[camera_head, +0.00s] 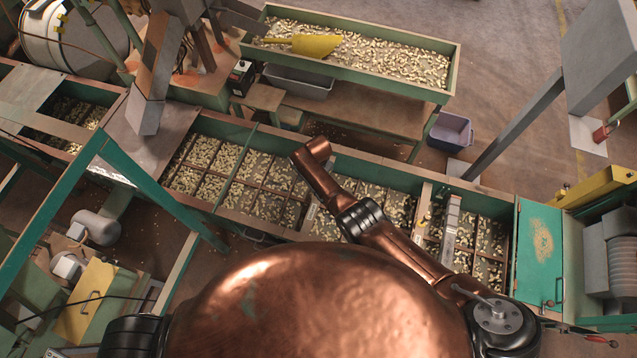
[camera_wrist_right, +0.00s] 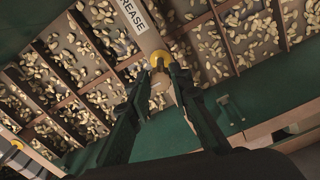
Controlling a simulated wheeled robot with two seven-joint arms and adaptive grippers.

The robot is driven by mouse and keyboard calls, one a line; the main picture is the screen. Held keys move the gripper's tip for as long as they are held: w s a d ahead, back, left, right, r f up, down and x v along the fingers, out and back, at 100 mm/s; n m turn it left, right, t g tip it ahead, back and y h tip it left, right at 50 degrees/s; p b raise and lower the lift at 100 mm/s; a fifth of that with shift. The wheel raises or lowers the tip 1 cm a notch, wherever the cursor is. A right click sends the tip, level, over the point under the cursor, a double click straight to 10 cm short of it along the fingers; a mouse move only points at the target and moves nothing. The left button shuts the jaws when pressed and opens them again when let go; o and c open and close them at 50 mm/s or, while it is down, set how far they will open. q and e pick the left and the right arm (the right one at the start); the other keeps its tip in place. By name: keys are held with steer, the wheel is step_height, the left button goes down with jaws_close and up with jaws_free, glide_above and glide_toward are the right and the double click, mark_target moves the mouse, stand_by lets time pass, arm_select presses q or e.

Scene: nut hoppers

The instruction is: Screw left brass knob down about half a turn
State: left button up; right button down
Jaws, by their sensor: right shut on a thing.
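In the right wrist view a small brass-yellow knob (camera_wrist_right: 158,57) sits at the end of a pale strip (camera_wrist_right: 128,20) lettered with what reads as GREASE. My right gripper (camera_wrist_right: 160,67) reaches up to the knob with two dark green fingers. Their tips are close together and shut on it. The fingertips hide part of the knob, so its turn cannot be read. In the head view my copper right arm crosses the hopper row, and its gripper is not clearly visible. My left gripper is in neither view.
Divided hopper trays (camera_head: 205,165) of small pale nuts run across the head view. A green-edged bin (camera_head: 350,72) with a yellow scoop (camera_head: 302,44) stands behind them. A green panel (camera_head: 538,255) is at the right. A green rim (camera_wrist_right: 262,95) lies beside my right fingers.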

steer(key=shift+d, duration=0.1)
steer(key=c, duration=1.7)
jaws_free()
steer(key=shift+c, duration=0.2)
steer(key=shift+a+r, duration=0.2)
steer(key=shift+r, duration=0.45)
step_height(320, 180, up, 11)
steer(key=shift+d+f, duration=0.15)
steer(key=shift+d, duration=0.1)
